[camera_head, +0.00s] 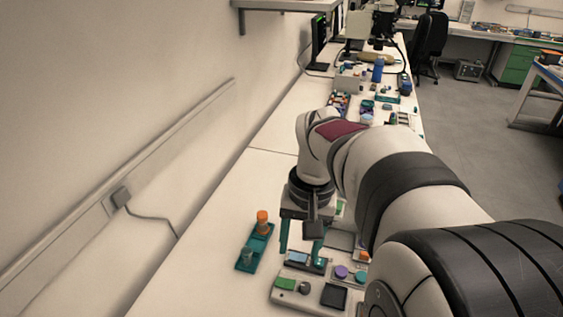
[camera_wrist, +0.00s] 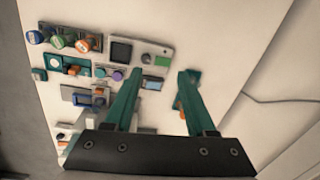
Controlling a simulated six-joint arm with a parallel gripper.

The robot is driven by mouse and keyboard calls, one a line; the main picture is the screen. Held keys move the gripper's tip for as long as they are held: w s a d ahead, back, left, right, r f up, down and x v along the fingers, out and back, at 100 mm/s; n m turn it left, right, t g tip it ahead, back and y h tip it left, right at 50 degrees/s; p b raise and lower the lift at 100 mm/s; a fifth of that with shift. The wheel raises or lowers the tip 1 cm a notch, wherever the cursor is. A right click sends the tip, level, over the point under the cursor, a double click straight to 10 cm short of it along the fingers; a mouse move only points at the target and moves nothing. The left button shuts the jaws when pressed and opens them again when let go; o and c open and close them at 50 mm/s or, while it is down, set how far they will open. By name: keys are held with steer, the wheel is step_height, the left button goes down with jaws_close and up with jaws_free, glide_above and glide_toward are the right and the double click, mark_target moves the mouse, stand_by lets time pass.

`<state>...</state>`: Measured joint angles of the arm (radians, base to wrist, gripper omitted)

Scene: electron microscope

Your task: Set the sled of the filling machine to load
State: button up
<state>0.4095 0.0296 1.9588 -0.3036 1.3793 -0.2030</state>
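A light grey device (camera_head: 310,293) with a green patch, a round knob and a dark square panel stands at the bottom of the head view. It also shows in the wrist view (camera_wrist: 140,55). I take it for the filling machine, but no label is readable. A dark slider-like part with a light blue top (camera_head: 299,258) lies beside it, also in the wrist view (camera_wrist: 153,84); I cannot tell whether this is the sled or what its setting is. My gripper (camera_head: 301,247) is open and empty, its teal fingers pointing down above this part. The fingers hide some of the bench.
A teal rack (camera_head: 249,259) with an orange-capped vial (camera_head: 262,219) stands left of my gripper. Purple and teal round pieces (camera_head: 350,272) lie to the right. Several small coloured items crowd the bench further back. Clear white bench (camera_head: 195,270) lies toward the wall.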

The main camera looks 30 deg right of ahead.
steer(key=shift+m, duration=0.5)
steer(key=w+d, duration=0.1)
steer(key=d, duration=0.2)
steer(key=w+d+f, duration=0.1)
steer(key=d, duration=0.2)
steer(key=w+d+f, duration=0.1)
steer(key=d, duration=0.3)
steer(key=shift+w+f, duration=0.15)
steer(key=shift+w, duration=0.15)
steer(key=d+f+h, duration=0.1)
steer(key=d+f, duration=0.4)
steer(key=d, duration=0.9)
steer(key=shift+m, duration=0.4)
step_height(320, 180, down, 16)
steer(key=shift+r, duration=0.15)
steer(key=shift+c, duration=0.2)
jaws_close()
